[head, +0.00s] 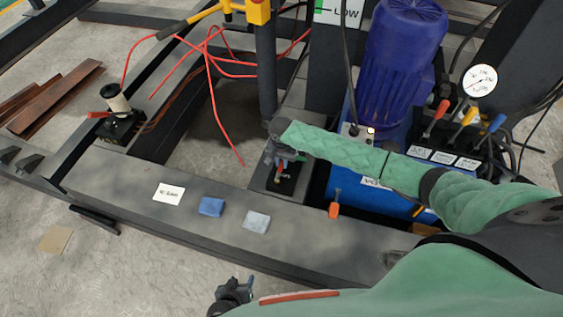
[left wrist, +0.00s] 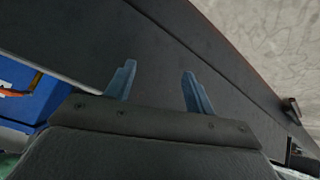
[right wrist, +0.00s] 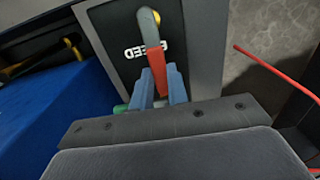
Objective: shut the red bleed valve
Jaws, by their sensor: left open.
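The red bleed valve handle (right wrist: 153,32) rises from a dark plate lettered "BLEED" (right wrist: 128,53) in the right wrist view. The handle also shows in the head view (head: 279,167), partly hidden under my right gripper (head: 277,156). My right gripper (right wrist: 163,86) has its blue fingers closed in on both sides of the red handle, with little or no gap visible. My left gripper (head: 234,290) hangs low in the head view, in front of the dark beam. In the left wrist view its fingers (left wrist: 157,82) are wide apart with nothing between them.
A blue tank with a purple motor (head: 405,45) stands right of the plate. Red, yellow and blue levers (head: 468,116) sit beneath a gauge (head: 480,81). A blue block (head: 212,206), a pale block (head: 256,221) and a card (head: 169,194) lie on the beam. Red hoses (head: 211,75) hang behind.

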